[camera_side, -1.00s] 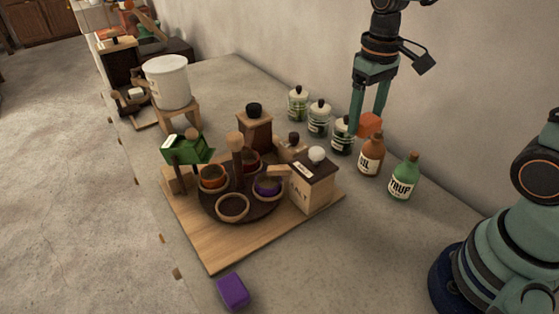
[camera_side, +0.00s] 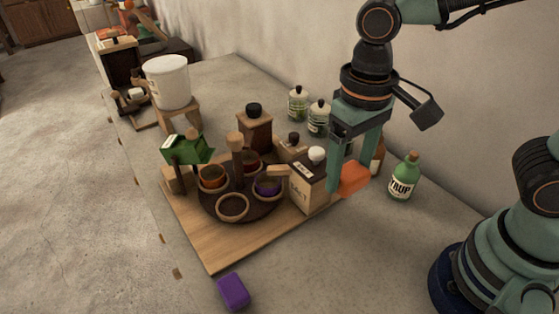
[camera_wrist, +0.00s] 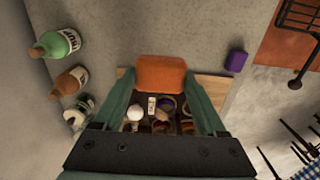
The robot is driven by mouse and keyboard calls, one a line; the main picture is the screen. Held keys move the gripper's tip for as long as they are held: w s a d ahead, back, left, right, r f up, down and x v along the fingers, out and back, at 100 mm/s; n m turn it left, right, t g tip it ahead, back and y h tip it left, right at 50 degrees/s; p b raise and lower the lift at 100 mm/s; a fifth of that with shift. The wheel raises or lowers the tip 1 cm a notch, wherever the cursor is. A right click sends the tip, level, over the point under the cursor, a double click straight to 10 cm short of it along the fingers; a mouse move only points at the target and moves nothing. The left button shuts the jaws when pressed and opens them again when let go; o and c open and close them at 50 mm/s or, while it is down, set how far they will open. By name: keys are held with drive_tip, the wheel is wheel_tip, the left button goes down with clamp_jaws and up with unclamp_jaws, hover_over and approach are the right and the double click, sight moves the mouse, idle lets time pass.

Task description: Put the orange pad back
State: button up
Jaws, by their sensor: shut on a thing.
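My gripper (camera_side: 352,178) is shut on the orange pad (camera_side: 354,178) and holds it up, in front of the bottles and right of the salt box in the side view. In the wrist view the orange pad (camera_wrist: 161,73) sits between the fingertips. Round bowls stand on a dark round tray (camera_side: 212,208) on the wooden board (camera_side: 215,253). One bowl (camera_side: 268,187) has purple in it, one (camera_side: 212,177) looks orange-brown, one (camera_side: 233,207) looks empty. A purple pad (camera_side: 233,291) lies on the counter at the front.
The salt box (camera_side: 312,186) stands close left of my gripper. A green bottle (camera_side: 404,177) is to the right; a brown bottle (camera_side: 377,157) is partly hidden.

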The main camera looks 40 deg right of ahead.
sight(332, 246)
wheel_tip(332, 246, down, 18)
drive_tip(key=shift+f, duration=0.1)
idle(0.5)
drive_tip(key=shift+f, duration=0.15)
drive_tip(key=o, duration=1.2)
drive_tip(key=shift+o, duration=0.2)
wheel_tip(332, 246, up, 12)
drive_tip(key=w+d+r+t, duration=0.4)
drive_tip(key=d+r+t, duration=0.1)
drive_tip(key=d+r, duration=0.7)
drive_tip(key=shift+w+d+r+t, duration=0.15)
drive_tip(key=shift+d+r+t, duration=0.15)
drive_tip(key=shift+d, duration=0.85)
